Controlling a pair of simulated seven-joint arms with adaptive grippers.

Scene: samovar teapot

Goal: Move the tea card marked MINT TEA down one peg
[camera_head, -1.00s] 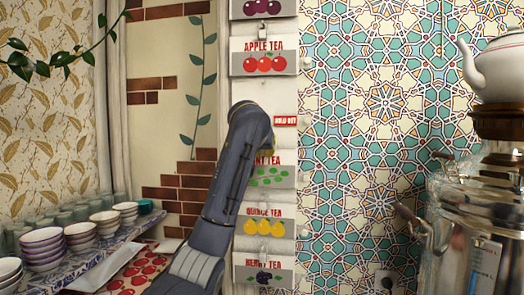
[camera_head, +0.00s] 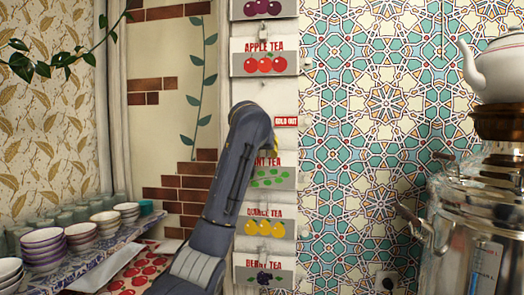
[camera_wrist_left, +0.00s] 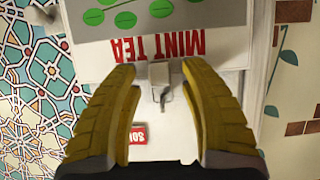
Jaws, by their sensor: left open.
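The MINT TEA card (camera_head: 272,179), with green leaves on grey, hangs on the white board between the sold-out sign and the quince card. My left arm partly covers its left side. In the left wrist view the card (camera_wrist_left: 195,45) is upside down, with a pale clip and metal hook (camera_wrist_left: 161,82) at its lettered edge. My left gripper (camera_wrist_left: 159,69) is open, its yellow fingers either side of the hook, tips near the card's edge; contact cannot be told. In the head view my arm mostly hides this gripper (camera_head: 267,148). My right gripper is not in view.
The apple card (camera_head: 264,62) hangs above, the quince card (camera_head: 266,226) and berry card (camera_head: 264,274) below. A red SOLD OUT sign (camera_head: 286,121) sits on the board. The samovar (camera_head: 480,225) with a teapot (camera_head: 500,70) stands right; bowls (camera_head: 42,245) and glasses stand left.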

